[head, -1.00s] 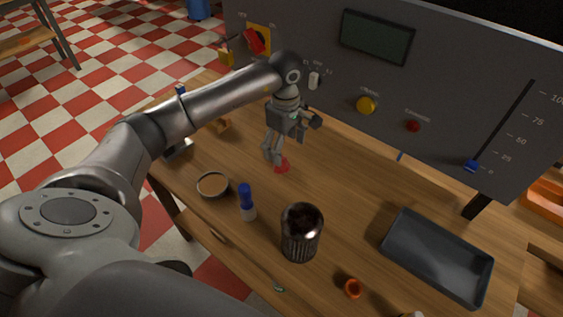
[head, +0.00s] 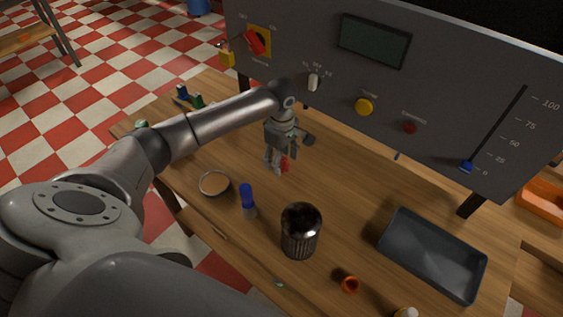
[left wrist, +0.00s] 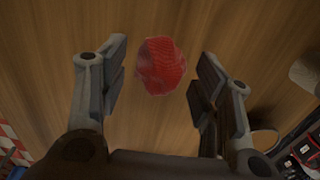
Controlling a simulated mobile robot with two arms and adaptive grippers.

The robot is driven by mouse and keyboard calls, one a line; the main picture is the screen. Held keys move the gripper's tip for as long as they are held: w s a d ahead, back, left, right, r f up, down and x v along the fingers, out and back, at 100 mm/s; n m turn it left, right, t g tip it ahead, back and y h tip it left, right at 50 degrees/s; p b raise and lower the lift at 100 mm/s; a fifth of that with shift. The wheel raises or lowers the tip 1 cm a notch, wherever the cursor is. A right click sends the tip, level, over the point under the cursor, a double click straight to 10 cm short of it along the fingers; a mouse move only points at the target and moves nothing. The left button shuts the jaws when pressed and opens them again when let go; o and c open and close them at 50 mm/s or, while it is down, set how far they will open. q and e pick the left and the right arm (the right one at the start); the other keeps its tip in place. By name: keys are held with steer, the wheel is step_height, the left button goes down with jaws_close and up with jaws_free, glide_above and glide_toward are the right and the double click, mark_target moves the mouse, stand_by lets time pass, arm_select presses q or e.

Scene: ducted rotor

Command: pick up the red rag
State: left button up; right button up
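The red rag (left wrist: 161,66) lies crumpled on the wooden table, between and just beyond the fingertips of my left gripper (left wrist: 156,85) in the left wrist view. The fingers are wide apart, with clear space between each of them and the rag. In the head view my left gripper (head: 276,167) points down at the table, and a bit of the red rag (head: 285,164) shows beside its fingers. The rest of the rag is hidden there. My right gripper is not seen.
A shallow bowl (head: 214,184), a blue-capped bottle (head: 248,202) and a dark ribbed cup (head: 301,231) stand nearer on the table. A grey control panel (head: 440,95) rises behind.

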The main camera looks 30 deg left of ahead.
arm_select(q)
steer(key=c, duration=0.6)
steer(key=shift+o, duration=0.2)
steer(key=shift+r, duration=0.1)
steer(key=shift+w+r+b, duration=0.1)
steer(key=shift+r+b, duration=0.95)
steer(key=shift+r, duration=0.2)
steer(key=s+d+r+b, duration=0.3)
steer(key=s+d+r, duration=0.5)
steer(key=s+r, duration=0.2)
steer(key=shift+s+r+b, duration=0.2)
steer(key=shift+s+b, duration=0.1)
steer(key=shift+s, duration=0.45)
